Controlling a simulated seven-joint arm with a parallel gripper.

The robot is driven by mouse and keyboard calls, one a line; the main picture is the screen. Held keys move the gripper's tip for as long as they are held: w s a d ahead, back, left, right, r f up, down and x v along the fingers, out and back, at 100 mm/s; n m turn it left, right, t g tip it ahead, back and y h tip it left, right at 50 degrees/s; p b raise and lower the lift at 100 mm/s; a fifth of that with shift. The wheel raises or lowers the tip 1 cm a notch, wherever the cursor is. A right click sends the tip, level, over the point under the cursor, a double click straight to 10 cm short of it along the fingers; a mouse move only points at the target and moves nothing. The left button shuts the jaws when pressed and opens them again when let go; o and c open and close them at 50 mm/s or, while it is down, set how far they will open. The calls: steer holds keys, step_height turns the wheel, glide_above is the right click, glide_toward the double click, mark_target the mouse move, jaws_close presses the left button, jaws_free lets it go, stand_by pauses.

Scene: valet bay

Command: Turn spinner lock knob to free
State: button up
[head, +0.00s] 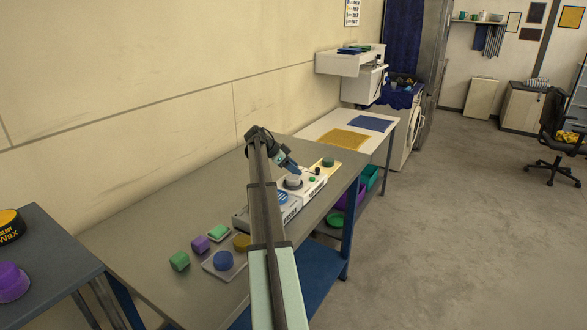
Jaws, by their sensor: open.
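A white control panel (310,188) lies along the workbench. On it sits a large grey round knob (293,181) with a dark surround; a small black knob (318,170) stands to its right. I cannot read the labels, so I cannot tell for sure which is the spinner lock knob. My gripper (293,171) is open and hangs at the end of my arm, just above the grey knob. Its fingers are small here, and I cannot tell whether they touch the knob. My arm hides part of the panel.
A blue striped disc (282,198) and a green knob (328,161) sit along the panel line. Sponges (179,261) and a pad tray (224,266) lie at the bench's near left. Yellow (344,140) and blue (370,122) cloths lie beyond.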

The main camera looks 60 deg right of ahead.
stand_by(0.3)
steer(key=c, duration=0.8)
steer(key=shift+s+n, duration=0.1)
steer(key=shift+n, duration=0.2)
steer(key=n+t, duration=0.1)
steer(key=n+t+h, duration=0.1)
steer(key=shift+s+a+n+h, duration=0.2)
steer(key=shift+n+h, duration=0.1)
steer(key=shift+n, duration=0.1)
steer(key=n+t, duration=0.2)
steer(key=n, duration=0.1)
steer(key=n+t+h, duration=0.1)
steer(key=n+t, duration=0.1)
steer(key=shift+s+f, duration=0.1)
steer(key=shift+s, duration=0.15)
steer(key=shift+o, duration=0.2)
steer(key=n+t, duration=0.2)
steer(key=n, duration=0.1)
steer(key=n+t+y, duration=0.1)
steer(key=n+t, duration=0.1)
steer(key=shift+s+d+n, duration=0.15)
steer(key=shift+s+n, duration=0.05)
steer(key=shift+n, duration=0.2)
steer(key=shift+s+d+n+t+y, duration=0.1)
steer(key=shift+n+t+y, duration=0.7)
steer(key=shift+n+t, duration=0.75)
steer(key=shift+n, duration=0.45)
